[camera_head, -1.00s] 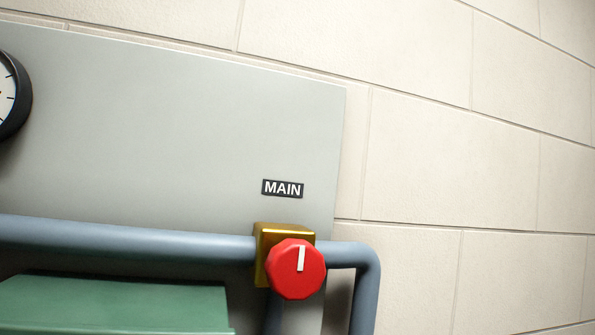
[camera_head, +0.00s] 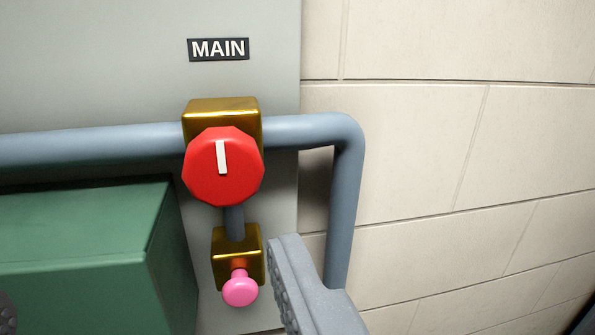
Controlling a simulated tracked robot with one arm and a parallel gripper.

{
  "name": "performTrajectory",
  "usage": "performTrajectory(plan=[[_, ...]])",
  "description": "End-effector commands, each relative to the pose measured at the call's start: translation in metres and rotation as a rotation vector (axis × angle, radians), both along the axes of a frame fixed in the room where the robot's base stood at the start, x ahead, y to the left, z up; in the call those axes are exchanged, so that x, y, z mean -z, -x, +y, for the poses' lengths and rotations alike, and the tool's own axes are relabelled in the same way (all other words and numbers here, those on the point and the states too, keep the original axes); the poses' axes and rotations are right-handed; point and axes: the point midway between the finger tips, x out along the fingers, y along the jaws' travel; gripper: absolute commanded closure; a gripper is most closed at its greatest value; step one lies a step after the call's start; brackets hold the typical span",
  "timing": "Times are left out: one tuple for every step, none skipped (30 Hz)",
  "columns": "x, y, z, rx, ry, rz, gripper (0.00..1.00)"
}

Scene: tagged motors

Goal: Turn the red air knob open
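The red knob (camera_head: 205,180) is a faceted dial on a brass block (camera_head: 222,107) on the grey-blue pipe, below the MAIN label (camera_head: 218,49). Its white mark points about straight up. My gripper (camera_head: 143,278) shows as two grey, bumpy fingers, one at the lower middle and a sliver at the lower left edge. They are wide apart with nothing held. The right finger is below and right of the knob in the picture, apart from it.
A pink push knob (camera_head: 240,290) on a smaller brass block (camera_head: 229,246) sits just below the red knob. A green box (camera_head: 85,235) stands at the left. The pipe (camera_head: 345,200) bends down at the right, close to my right finger. Bare block wall lies beyond.

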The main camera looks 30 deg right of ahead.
Motion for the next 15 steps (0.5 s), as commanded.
performTrajectory(plan=[[0.002,0.001,-0.002,0.017,-0.001,-0.004,0.29],[0.003,0.004,-0.004,0.027,-0.002,-0.008,0.29],[0.005,0.007,-0.006,0.041,-0.002,-0.013,0.29],[0.008,0.008,-0.007,0.049,-0.003,-0.011,0.29],[0.010,0.009,-0.009,0.057,-0.004,-0.012,0.29],[0.012,0.013,-0.010,0.067,-0.006,-0.014,0.29],[0.013,0.015,-0.011,0.073,-0.007,-0.015,0.29],[0.014,0.016,-0.011,0.078,-0.007,-0.016,0.29],[0.016,0.018,-0.012,0.085,-0.006,-0.019,0.29],[0.016,0.019,-0.012,0.089,-0.006,-0.020,0.29],[0.017,0.020,-0.012,0.092,-0.005,-0.021,0.29],[0.018,0.021,-0.012,0.094,-0.005,-0.021,0.29],[0.019,0.021,-0.012,0.096,-0.005,-0.021,0.29],[0.019,0.020,-0.012,0.097,-0.006,-0.020,0.29],[0.019,0.018,-0.013,0.097,-0.006,-0.019,0.29]])
